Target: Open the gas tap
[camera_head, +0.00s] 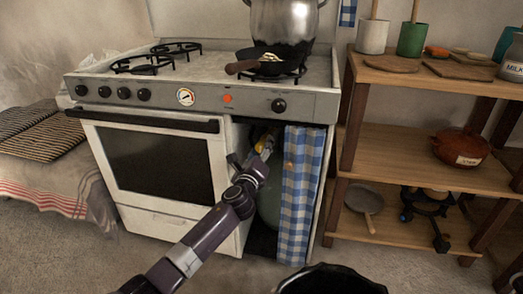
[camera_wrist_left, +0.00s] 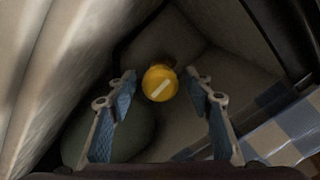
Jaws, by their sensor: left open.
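In the head view a bit of yellow (camera_head: 262,144) shows in the open compartment beside the oven. A green gas cylinder (camera_wrist_left: 122,132) stands in there, partly hidden. My left gripper (camera_wrist_left: 160,88) is open, with the knob showing between its two fingertips and apart from both. In the head view the left arm reaches into the compartment. My right gripper is not in view.
A blue checked curtain (camera_head: 301,195) hangs at the right of the opening. The white stove (camera_head: 165,207) bounds it at the left. A black pan (camera_head: 268,62) and a metal pot (camera_head: 284,20) sit on top. A wooden shelf (camera_head: 400,143) stands at the right.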

